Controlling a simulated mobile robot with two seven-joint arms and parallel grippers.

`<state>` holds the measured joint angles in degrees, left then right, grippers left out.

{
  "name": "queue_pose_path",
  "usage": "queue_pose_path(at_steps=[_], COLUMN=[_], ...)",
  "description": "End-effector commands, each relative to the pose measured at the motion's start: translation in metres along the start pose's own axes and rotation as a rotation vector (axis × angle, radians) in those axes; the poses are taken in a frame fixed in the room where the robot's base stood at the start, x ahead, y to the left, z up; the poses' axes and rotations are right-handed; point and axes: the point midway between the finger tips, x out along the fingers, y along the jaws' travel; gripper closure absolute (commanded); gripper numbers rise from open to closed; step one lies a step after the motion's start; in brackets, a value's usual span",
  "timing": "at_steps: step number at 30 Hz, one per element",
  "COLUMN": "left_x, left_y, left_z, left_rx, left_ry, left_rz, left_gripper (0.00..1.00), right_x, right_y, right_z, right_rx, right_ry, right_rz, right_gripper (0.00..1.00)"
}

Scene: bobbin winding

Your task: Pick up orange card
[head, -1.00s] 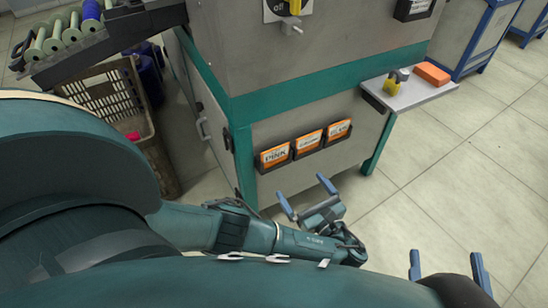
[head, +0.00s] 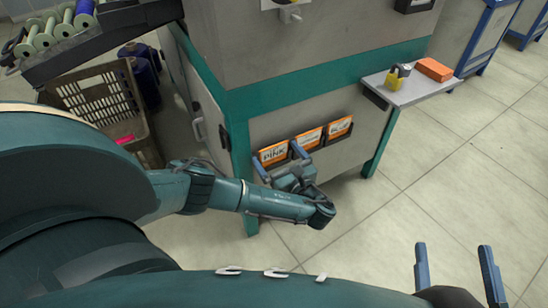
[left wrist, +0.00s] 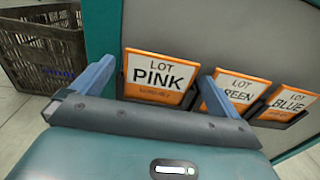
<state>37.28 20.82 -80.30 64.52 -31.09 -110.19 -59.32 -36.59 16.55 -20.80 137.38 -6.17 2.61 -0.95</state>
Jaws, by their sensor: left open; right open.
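Three orange-edged cards with white labels stand in black holders on the machine's front. The LOT PINK card (head: 273,153) is leftmost, the LOT GREEN card (head: 309,138) is in the middle and the LOT BLUE card (head: 340,128) is on the right. My left gripper (head: 280,158) is open and empty in front of the pink card. In the left wrist view, the pink card (left wrist: 160,74) shows between its fingers, and the right finger partly covers the green card (left wrist: 238,88). I cannot tell the remaining distance. My right gripper (head: 452,249) is open and empty above the floor.
A side shelf (head: 410,91) on the machine's right holds a yellow padlock (head: 393,80) and an orange block (head: 434,69). A brown crate (head: 97,103) stands left of the machine, below a rack of spools (head: 45,38). The floor at the right is clear.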

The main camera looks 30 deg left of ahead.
Motion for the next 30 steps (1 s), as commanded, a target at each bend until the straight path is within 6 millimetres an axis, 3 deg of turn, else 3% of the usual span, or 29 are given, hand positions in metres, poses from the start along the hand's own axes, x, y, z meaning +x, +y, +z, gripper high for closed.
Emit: queue_pose_path(at_steps=[4,19,26,30], left_x=[0.0,0.0,0.0,0.0], left_y=[0.0,0.0,0.0,0.0], left_z=[0.001,0.0,0.002,0.021], left_rx=[0.0,0.0,-0.001,-0.002], left_ry=[0.0,0.0,0.0,0.0], left_rz=[0.0,0.0,0.0,0.0], left_gripper=[0.0,0.41,0.41,0.41], right_x=[0.001,0.002,0.002,0.004], right_y=[0.0,0.001,0.002,0.004], right_z=[-0.005,-0.004,-0.002,-0.012], right_rx=[-0.001,-0.008,-0.011,-0.035], right_ry=[0.011,0.01,0.003,0.002], right_rz=[-0.001,0.0,0.0,0.001], right_gripper=[0.31,0.31,0.31,0.31])
